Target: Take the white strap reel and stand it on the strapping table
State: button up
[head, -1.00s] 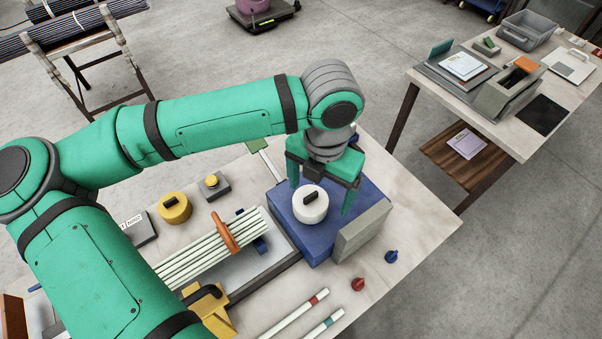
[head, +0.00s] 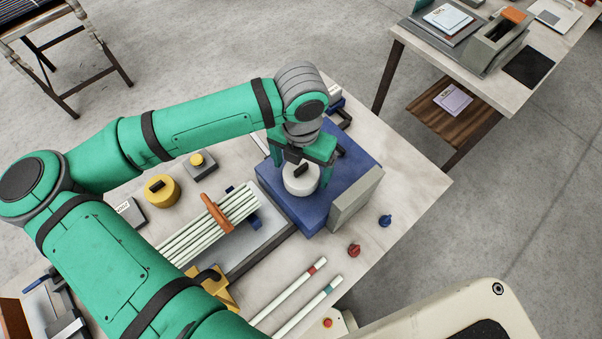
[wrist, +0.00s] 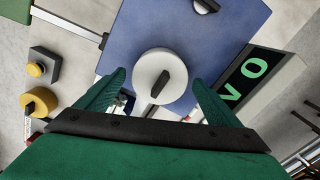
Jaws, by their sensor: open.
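The white strap reel (head: 300,181), a squat round drum with a black grip on top, stands on a blue block (head: 345,165) on the strapping table (head: 410,190). In the wrist view the reel (wrist: 160,80) sits centred between my fingertips. My gripper (head: 300,170) is open above and around the reel, with one finger to each side. I cannot tell whether the fingers touch it. The blue block also shows in the wrist view (wrist: 225,40).
A grey upright panel (head: 355,200) stands right beside the reel; its green display (wrist: 245,80) shows in the wrist view. A yellow reel (head: 161,191), a yellow-button box (head: 200,165) and bundled rods (head: 215,225) lie to the left. Red (head: 354,250) and blue (head: 385,220) knobs are at right.

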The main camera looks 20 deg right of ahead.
jog(key=shift+f, duration=1.2)
jog(key=c, duration=1.3)
jog(key=shift+r, duration=0.1)
